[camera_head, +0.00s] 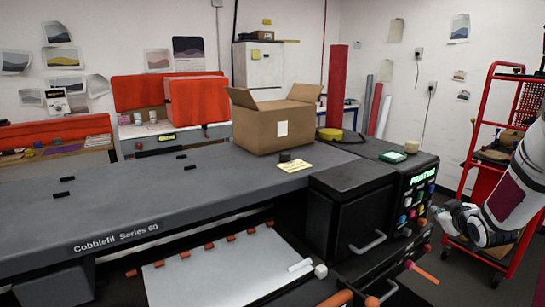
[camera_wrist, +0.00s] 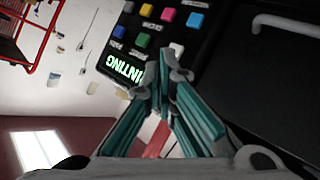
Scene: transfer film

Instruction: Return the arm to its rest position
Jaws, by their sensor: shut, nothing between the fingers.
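My arm (camera_head: 508,193) comes in from the right edge of the head view, bent, with its wrist low at the right of the printer. My gripper (camera_head: 440,212) points left toward the printer's control panel (camera_head: 417,193), apart from it as far as I can tell. In the wrist view my gripper (camera_wrist: 167,72) has its teal-lined fingers shut at the tips with nothing between them. Behind the tips are the panel's coloured buttons and a lit green display (camera_wrist: 124,68).
The wide dark printer (camera_head: 130,195) fills the left and middle. An open cardboard box (camera_head: 270,128), a yellow note (camera_head: 294,166) and a tape roll (camera_head: 329,133) rest on top. A red shelf cart (camera_head: 474,120) stands behind my arm. An orange-handled lever (camera_head: 425,272) sticks out below the panel.

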